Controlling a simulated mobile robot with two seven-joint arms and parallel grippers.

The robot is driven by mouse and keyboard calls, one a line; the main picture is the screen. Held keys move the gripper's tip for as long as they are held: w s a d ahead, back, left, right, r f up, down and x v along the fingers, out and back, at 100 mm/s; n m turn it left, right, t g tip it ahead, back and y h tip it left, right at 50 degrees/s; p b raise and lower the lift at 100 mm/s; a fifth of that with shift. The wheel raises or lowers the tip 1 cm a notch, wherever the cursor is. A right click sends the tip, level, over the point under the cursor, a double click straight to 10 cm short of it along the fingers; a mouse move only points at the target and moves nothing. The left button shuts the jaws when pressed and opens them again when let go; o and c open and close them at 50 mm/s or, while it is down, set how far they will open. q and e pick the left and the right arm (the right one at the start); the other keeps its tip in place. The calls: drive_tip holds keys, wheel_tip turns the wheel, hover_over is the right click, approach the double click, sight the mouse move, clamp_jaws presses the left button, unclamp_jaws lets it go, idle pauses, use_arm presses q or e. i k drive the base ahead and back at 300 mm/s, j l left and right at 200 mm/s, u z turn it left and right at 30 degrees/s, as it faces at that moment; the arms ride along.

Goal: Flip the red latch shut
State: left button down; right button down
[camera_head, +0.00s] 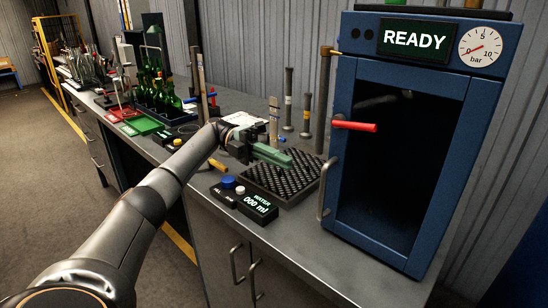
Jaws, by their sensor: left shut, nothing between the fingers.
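The red latch (354,125) is a short red bar on the upper left of the blue cabinet's door frame. It lies nearly level, pointing right across the dark window. The blue cabinet (408,258) stands at the right with a READY display (414,39) on top. My left gripper (287,162) is shut and empty. It is over the black studded mat, left of the cabinet and apart from the latch. My right gripper is not in view.
A black studded mat (296,195) lies on the grey counter (290,236). Upright rods (289,100) stand behind. Green bottles (160,95) and trays are farther left. The counter's front right is clear.

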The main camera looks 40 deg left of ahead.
sight(338, 121)
drive_tip(key=k, duration=1)
